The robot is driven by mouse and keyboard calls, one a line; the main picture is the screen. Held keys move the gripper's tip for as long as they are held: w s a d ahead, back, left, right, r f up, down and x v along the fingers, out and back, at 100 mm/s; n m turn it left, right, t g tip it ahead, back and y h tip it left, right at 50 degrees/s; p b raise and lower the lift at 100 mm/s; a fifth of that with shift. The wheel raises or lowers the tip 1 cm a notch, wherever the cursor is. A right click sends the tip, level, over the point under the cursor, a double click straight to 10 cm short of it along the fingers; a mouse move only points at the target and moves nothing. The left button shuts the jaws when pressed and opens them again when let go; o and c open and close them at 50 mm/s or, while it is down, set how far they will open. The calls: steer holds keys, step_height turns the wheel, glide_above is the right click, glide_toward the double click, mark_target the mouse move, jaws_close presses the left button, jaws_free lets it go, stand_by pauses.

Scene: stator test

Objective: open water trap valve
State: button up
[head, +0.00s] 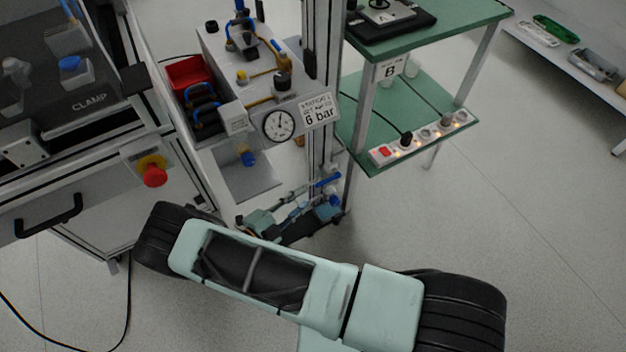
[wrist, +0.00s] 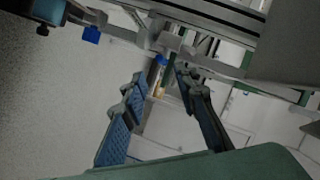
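A small blue part (head: 248,158) hangs below the white pneumatic panel in the head view; it may be the water trap valve, but it is too small to tell its position. In the wrist view a blue knob (wrist: 92,35) sits under a dark box at the upper left, outside my fingers. My gripper (head: 333,194) is low beside the metal column in the head view, right of and below the hanging blue part. In the wrist view my gripper (wrist: 160,82) has its blue-padded fingers spread. A blue-topped, tan-bodied thing (wrist: 158,72) shows between them, apparently beyond; I see no contact.
A pressure gauge (head: 278,126) and a "6 bar" sign (head: 319,110) are on the panel. A red bin (head: 190,73) and a red emergency button (head: 155,175) are to the left. A green table (head: 350,115) with a power strip (head: 420,138) stands right. The right floor is open.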

mark_target(318, 186)
steer(key=b+x, duration=0.1)
steer(key=x, duration=0.9)
steer(key=shift+w+d, duration=0.25)
steer(key=shift+c, duration=0.3)
jaws_close()
